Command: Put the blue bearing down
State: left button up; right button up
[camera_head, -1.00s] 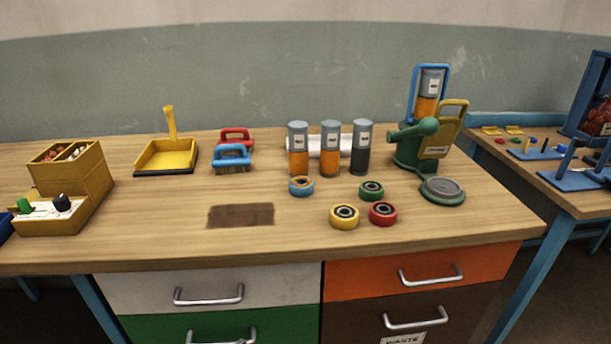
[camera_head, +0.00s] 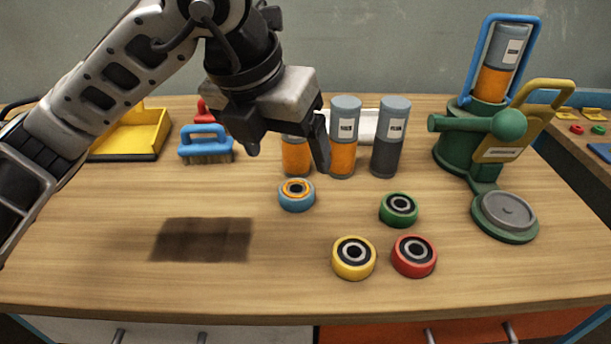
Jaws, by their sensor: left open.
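The blue bearing (camera_head: 297,195) lies flat on the wooden workbench, with an orange ring on its top around a dark centre. My left gripper (camera_head: 288,160) is open and empty, above and behind the bearing in the picture. Its fingers point down, and it covers part of the leftmost canister (camera_head: 296,157). A green bearing (camera_head: 398,209), a yellow bearing (camera_head: 354,258) and a red bearing (camera_head: 414,256) lie to the right of the blue one. My right gripper is not in view.
Two more canisters (camera_head: 344,140) (camera_head: 389,140) stand behind the bearings. A green press (camera_head: 462,140) with a round plate (camera_head: 507,213) stands at the right. A blue brush (camera_head: 205,145) and a yellow dustpan (camera_head: 135,135) are at the back left. The front left, with a dark patch (camera_head: 202,240), is free.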

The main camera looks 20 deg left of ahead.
pick_arm(q)
jog(key=w+a+y, duration=0.1)
jog(key=w+a, duration=0.1)
send_near(296, 189)
notch_tip(296, 189, down, 3)
jog(key=shift+f+n+t, duration=0.1)
jog(key=shift+n+t, duration=0.3)
jog(key=shift+w+p+x, duration=0.2)
jog(key=shift+p+x, duration=0.3)
jog(key=shift+x, duration=2.4)
jog(key=c, duration=1.3)
